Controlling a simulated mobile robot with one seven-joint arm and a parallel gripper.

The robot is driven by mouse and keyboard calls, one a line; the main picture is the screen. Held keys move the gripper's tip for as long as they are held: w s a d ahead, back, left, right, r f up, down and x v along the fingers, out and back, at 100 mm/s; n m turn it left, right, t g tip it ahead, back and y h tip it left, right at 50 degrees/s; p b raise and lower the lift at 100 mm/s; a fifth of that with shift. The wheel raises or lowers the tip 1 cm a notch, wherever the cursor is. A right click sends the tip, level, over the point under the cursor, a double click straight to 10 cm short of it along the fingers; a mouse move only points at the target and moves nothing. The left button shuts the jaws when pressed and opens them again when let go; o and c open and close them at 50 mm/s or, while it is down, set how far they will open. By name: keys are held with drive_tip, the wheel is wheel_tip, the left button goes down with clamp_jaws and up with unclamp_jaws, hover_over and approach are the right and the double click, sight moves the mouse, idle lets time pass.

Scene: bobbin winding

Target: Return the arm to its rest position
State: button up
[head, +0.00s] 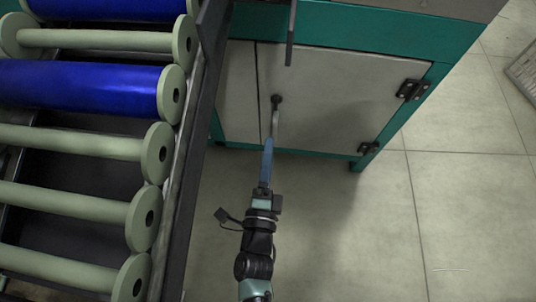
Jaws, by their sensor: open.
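My gripper (267,150) is in the middle of the head view, at the end of my arm, which reaches up from the bottom edge. Its blue fingers are seen nearly edge-on, so the gap between them is hard to make out. It is open, and I see nothing held in it. Its tips overlap the lower end of a grey handle (275,122) on a cabinet door in the picture; I cannot tell whether they touch.
A rack on the left holds blue-wound bobbins (80,90) and bare pale green bobbins (70,140). Its dark side rail (178,190) runs close beside my arm. The teal-framed cabinet (330,90) stands ahead. Tiled floor (370,230) is clear at right.

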drive_tip(key=shift+s, duration=0.25)
idle(0.4)
